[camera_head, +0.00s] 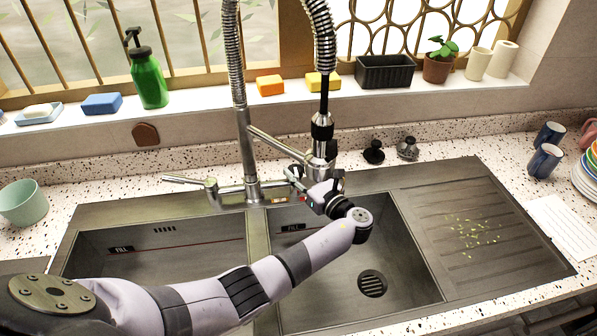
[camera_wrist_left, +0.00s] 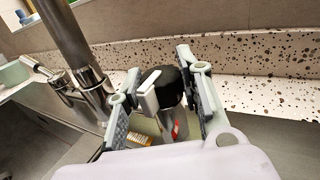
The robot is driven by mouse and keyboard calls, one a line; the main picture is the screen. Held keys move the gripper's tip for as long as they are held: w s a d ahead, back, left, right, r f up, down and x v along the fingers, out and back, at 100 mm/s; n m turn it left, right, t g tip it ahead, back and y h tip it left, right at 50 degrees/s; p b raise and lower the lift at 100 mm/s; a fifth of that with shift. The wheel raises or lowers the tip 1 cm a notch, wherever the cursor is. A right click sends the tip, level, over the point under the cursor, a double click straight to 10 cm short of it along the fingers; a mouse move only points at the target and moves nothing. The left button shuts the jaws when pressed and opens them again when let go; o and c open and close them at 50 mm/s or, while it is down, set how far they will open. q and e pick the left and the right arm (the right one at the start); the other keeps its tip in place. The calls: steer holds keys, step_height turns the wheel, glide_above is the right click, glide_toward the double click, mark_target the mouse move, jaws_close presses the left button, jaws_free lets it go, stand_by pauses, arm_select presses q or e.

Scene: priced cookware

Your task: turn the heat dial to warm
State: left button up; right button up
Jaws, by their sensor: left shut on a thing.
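The steel tap (camera_head: 250,150) with a spring hose rises behind the double sink. My left gripper (camera_head: 318,188) reaches over the right basin to the right side of the tap's base. In the left wrist view, my left gripper (camera_wrist_left: 163,105) is shut on the heat dial, a dark round-ended knob (camera_wrist_left: 172,84) with a white block-shaped pointer (camera_wrist_left: 149,96). A red mark (camera_wrist_left: 176,130) and an orange label (camera_wrist_left: 138,139) show beneath it. In the head view the gripper mostly hides the dial, and coloured marks (camera_head: 279,200) show beside it. The dial's exact setting is unclear. My right gripper is not seen.
The tap's side lever (camera_head: 185,180) sticks out left. Two small knobs (camera_head: 374,152) stand on the counter right of the tap. A green bottle (camera_head: 148,80), sponges and pots line the sill. The drainboard (camera_head: 480,215) holds only green bits. Blue cups (camera_head: 545,160) stand far right.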

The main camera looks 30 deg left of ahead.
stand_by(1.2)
arm_select(q)
steer(key=o, duration=1.2)
steer(key=shift+a, duration=0.1)
steer(key=shift+c, duration=0.2)
steer(key=v, duration=1.2)
steer(key=shift+w, duration=0.1)
